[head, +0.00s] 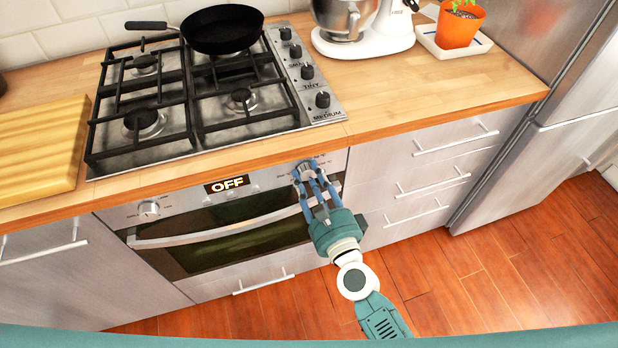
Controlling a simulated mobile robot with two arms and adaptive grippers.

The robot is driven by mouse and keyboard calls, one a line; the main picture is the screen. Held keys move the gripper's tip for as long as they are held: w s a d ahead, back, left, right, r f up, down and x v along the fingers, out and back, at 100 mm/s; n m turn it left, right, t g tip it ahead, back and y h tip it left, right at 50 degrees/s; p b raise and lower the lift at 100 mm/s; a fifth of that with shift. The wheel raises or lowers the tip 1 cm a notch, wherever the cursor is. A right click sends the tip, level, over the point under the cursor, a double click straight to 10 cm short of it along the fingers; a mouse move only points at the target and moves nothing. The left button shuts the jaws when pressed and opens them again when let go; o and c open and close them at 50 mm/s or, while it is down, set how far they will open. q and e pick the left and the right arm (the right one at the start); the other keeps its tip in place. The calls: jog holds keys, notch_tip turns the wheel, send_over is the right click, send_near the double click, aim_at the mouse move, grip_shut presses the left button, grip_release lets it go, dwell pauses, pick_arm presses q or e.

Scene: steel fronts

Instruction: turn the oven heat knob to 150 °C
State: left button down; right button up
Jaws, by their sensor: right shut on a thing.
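The oven (222,243) sits under the counter, with a steel control panel along its top. A display (227,184) on the panel reads OFF. One round knob (148,208) is at the left end of the panel. Another knob (306,168), at the right end, is between my right gripper's fingertips and partly hidden by them. My right gripper (304,173) reaches up from below and is shut on this right knob. The knob's pointer and the small print around it are too small or covered to read. My left gripper is not in view.
The oven handle (178,240) runs across the door below the panel. Above is a gas hob (196,97) with a black pan (222,30). A cutting board (42,150) is at left, a mixer (362,27) and potted plant (460,25) at back right. Floor in front is clear.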

jog(key=shift+w+d+f, duration=0.1)
jog(key=shift+d, duration=0.2)
jog(key=o, duration=1.1)
jog(key=shift+f, duration=0.1)
jog(key=shift+o, duration=0.2)
jog(key=shift+s, duration=0.2)
jog(key=v, duration=1.1)
jog(key=shift+s+d, duration=0.2)
